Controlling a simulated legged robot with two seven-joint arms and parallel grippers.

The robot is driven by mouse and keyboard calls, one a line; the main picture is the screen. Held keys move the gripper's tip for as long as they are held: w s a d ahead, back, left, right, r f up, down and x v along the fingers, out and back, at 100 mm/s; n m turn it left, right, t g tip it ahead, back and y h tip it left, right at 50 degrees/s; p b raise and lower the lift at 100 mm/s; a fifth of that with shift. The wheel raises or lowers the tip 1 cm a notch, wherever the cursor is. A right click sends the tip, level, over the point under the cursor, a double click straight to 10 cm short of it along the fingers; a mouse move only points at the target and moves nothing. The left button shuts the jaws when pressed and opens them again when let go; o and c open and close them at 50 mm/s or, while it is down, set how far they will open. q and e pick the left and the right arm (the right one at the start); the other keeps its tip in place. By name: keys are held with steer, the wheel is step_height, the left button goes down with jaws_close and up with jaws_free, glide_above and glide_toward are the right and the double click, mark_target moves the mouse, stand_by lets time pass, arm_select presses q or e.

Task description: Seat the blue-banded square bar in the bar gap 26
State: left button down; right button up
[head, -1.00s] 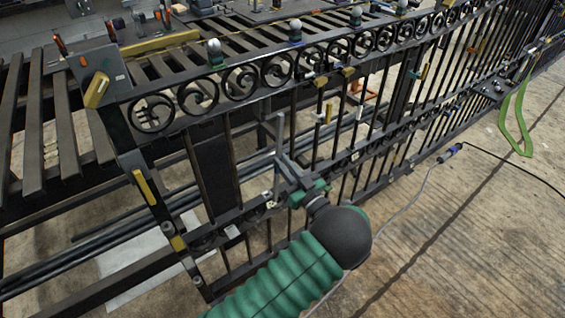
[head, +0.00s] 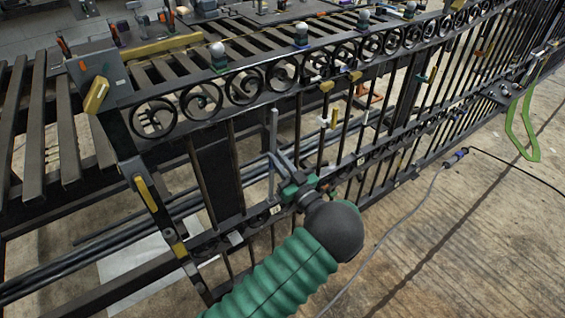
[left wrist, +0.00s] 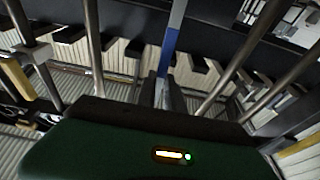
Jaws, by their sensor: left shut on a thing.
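The square bar is a plain grey upright (head: 273,140) in the head view, standing in front of the gate (head: 182,108) in a wide opening between dark bars. My left gripper (head: 284,172) is shut on it at its lower part. In the left wrist view the bar (left wrist: 176,16) rises from between my fingers (left wrist: 163,92) and shows a blue band (left wrist: 170,48). Gate bars stand on both sides, apart from it. The bar's top is below the scroll rail in the head view. Its lower end and any contact with the lower rail are unclear. My right gripper is out of view.
A scroll rail (head: 245,84) with several ball finials runs along the gate's top. Yellow clamps (head: 147,190) sit on the left post. A slatted bench (head: 65,130) lies behind. A grey cable (head: 408,225) and green strap (head: 520,130) lie at right.

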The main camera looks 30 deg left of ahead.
arm_select(q)
steer(key=shift+s+d+r, duration=0.1)
steer(key=shift+d+r, duration=0.05)
steer(key=shift+d, duration=0.15)
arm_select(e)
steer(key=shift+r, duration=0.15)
arm_select(q)
steer(key=shift+a, duration=0.15)
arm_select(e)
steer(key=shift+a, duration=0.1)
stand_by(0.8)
